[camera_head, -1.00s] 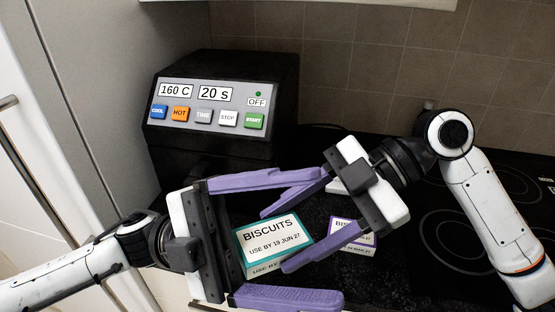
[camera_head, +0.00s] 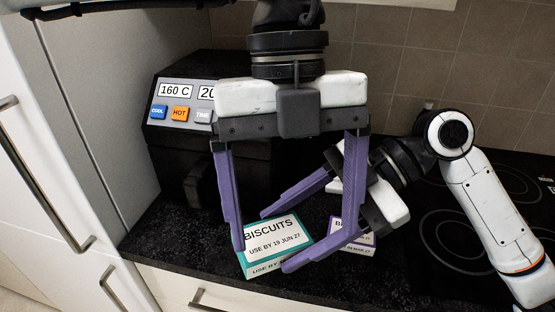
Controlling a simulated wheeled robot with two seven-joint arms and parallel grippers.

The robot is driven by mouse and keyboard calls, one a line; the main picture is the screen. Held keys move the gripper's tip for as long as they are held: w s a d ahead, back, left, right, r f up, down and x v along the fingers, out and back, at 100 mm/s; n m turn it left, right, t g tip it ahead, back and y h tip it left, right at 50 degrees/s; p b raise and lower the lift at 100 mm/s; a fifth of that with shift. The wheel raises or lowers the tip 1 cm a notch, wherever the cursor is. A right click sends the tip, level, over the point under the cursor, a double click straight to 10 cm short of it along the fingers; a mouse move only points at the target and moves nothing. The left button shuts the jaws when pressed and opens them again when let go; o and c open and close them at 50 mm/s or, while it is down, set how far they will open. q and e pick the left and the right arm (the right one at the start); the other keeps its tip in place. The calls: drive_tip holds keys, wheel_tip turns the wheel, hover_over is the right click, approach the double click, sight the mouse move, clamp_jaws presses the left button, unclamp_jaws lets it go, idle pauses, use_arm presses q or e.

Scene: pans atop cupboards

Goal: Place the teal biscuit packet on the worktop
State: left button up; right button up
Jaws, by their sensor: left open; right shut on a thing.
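The teal biscuit packet (camera_head: 275,236) is a white-labelled box with a teal border, near the front edge of the dark worktop (camera_head: 180,230). Whether its underside touches the worktop is hard to tell. My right gripper (camera_head: 277,239) comes in from the right and is shut on the packet, one finger at its far side and one at its near side. My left gripper (camera_head: 291,240) points down from above. It is open, its fingers spread wide around the packet's left and right, the left fingertip overlapping the packet's left edge in view.
A purple-edged packet (camera_head: 350,235) lies just right of the teal one, partly hidden by my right gripper. A black oven with a control panel (camera_head: 180,100) stands behind. A hob (camera_head: 460,230) is at the right. The worktop left of the packet is clear.

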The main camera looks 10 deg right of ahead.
sight(276, 235)
use_arm(q)
drive_tip(key=w+a+r+n+t, duration=0.1)
drive_tip(key=w+r+n+t, duration=0.2)
drive_tip(key=w, duration=0.2)
drive_tip(key=shift+y, duration=0.3)
drive_tip(key=f, duration=1.1)
drive_tip(key=shift+s+a+f, duration=0.2)
drive_tip(key=shift+a+f, duration=0.05)
drive_tip(key=c, duration=0.9)
use_arm(e)
drive_tip(key=o, duration=1.4)
